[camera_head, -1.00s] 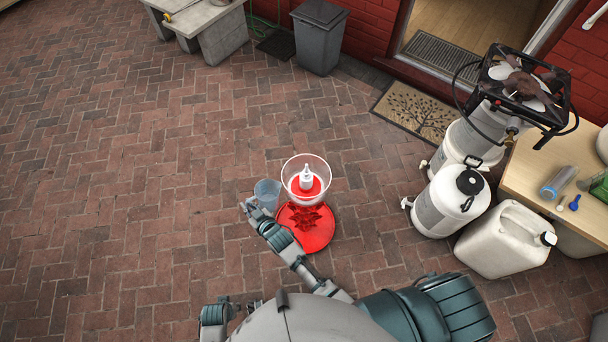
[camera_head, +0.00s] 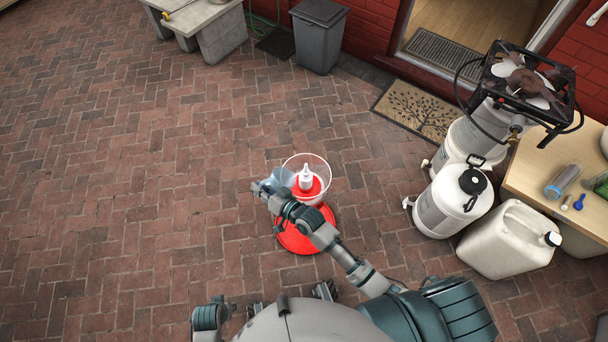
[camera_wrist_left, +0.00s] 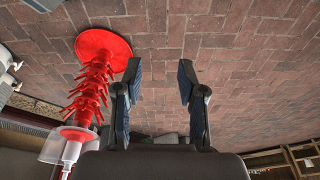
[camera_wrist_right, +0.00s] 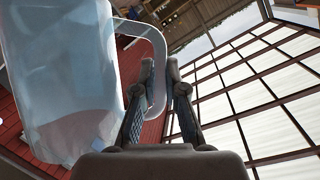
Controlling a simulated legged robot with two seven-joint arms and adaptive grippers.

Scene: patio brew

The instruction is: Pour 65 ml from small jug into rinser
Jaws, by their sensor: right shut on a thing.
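The rinser is a clear bowl (camera_head: 322,164) with a white nozzle (camera_head: 306,176) and red centre, on top of a red stand (camera_head: 296,241). In the left wrist view the red stand (camera_wrist_left: 92,92) shows its prongs and round base. The small jug (camera_head: 283,176) is translucent pale blue, close against the left of the bowl in the head view; I cannot tell whether they touch. My right gripper (camera_wrist_right: 161,68) is shut on the handle of the jug (camera_wrist_right: 65,80). The jug's tilt and liquid level are unclear. My left gripper (camera_wrist_left: 160,70) is open and empty, away from the rinser.
White kegs (camera_head: 445,205), a white canister (camera_head: 505,240) and a burner (camera_head: 520,80) stand right, beside a wooden table (camera_head: 535,165). A grey bin (camera_head: 318,40) and doormat (camera_head: 418,108) are at the back. The brick paving on the left is clear.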

